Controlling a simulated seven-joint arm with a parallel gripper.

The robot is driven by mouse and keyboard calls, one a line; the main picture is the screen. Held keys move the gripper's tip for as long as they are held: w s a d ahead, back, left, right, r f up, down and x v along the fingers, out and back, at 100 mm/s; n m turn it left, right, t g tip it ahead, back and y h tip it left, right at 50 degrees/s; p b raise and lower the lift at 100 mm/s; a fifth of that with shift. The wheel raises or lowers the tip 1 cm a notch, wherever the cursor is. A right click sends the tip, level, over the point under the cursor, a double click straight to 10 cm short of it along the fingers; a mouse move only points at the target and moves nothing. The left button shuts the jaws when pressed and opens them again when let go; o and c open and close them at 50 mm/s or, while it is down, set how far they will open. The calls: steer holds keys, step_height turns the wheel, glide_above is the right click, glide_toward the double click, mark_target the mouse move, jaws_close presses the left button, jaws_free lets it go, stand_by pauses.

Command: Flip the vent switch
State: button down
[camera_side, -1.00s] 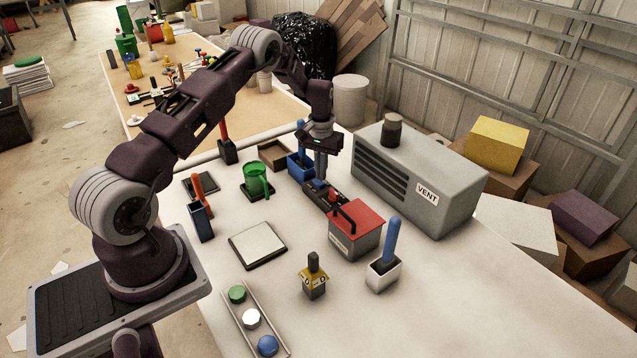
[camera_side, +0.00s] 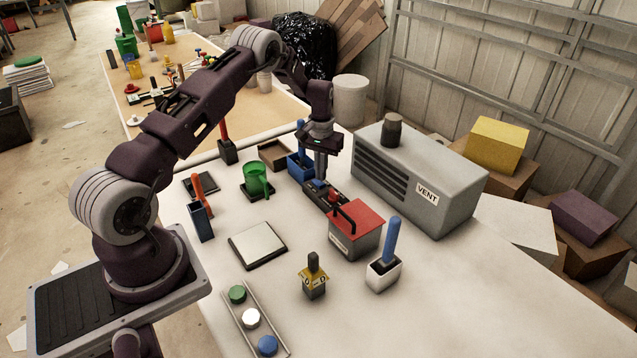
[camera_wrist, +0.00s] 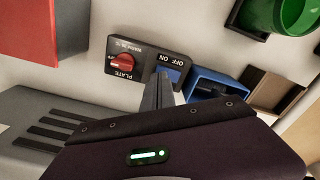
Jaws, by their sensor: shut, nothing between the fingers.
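The vent unit (camera_side: 455,205), a grey slatted box labelled VENT, stands at the right of the bench. A dark control panel (camera_side: 337,206) lies in front of it. My gripper (camera_side: 319,181) points down at the rocker end of the panel. In the wrist view its shut fingertips (camera_wrist: 164,78) overlap the rocker and hide part of it. Contact and the rocker's tilt cannot be told.
A dark jar (camera_side: 392,134) stands on the vent unit. The front-right bench is clear.

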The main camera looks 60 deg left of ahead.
steer(key=shift+f, duration=1)
stand_by(0.3)
steer(key=shift+r, duration=3.55)
step_height(320, 180, up, 16)
steer(key=m+t, duration=0.1)
steer(key=t, duration=0.1)
glide_above(321, 184)
steer(key=s+d, duration=0.2)
steer(key=d, duration=0.6)
steer(key=s+d+r+m+t, duration=0.1)
steer(key=s+d+r+m, duration=0.1)
steer(key=s+d+r, duration=0.75)
steer(key=s+d+m+t, duration=0.1)
steer(key=s+d, duration=0.3)
steer(key=s, duration=0.6)
steer(key=s+d+r+m+t, duration=0.1)
steer(key=s+d+m, duration=0.1)
steer(key=s, duration=0.9)
steer(key=shift+s+d+r+t, duration=0.25)
steer(key=shift+d+r+t, duration=0.05)
steer(key=shift+d, duration=0.55)
